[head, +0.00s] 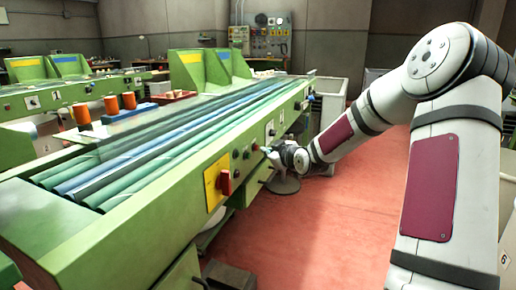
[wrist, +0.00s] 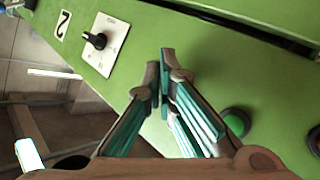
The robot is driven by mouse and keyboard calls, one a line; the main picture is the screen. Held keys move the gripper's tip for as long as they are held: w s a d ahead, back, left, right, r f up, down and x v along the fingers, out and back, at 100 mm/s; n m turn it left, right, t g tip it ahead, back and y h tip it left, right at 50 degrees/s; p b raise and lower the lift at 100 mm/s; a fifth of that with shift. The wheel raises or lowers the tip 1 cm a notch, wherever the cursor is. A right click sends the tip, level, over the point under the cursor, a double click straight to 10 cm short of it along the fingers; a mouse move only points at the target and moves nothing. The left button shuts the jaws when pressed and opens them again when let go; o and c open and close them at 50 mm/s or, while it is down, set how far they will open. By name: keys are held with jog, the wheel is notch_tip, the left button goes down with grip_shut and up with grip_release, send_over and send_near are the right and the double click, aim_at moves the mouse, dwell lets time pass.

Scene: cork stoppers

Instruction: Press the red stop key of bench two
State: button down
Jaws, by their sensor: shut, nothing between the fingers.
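The near green bench (head: 130,215) runs along the left in the head view. In the wrist view its green panel bears a plate with the number 2 (wrist: 63,23).
A black rotary knob (wrist: 97,40) sits on a white plate. Nearer along the panel, a red rotary switch (head: 226,183) sits on a yellow plate. A grey stool (head: 284,184) stands under my gripper. A dark box (head: 229,275) lies on the floor. The red floor beside the bench is open.

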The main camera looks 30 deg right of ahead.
jog(key=shift+s+d, duration=0.15)
jog(key=shift+s, duration=0.05)
jog(key=shift+s+d+p, duration=0.65)
jog(key=shift+s+d, duration=0.15)
jog(key=shift+s, duration=0.2)
jog(key=shift+s+d+p, duration=0.6)
jog(key=shift+s+d, duration=0.15)
jog(key=shift+s, duration=0.25)
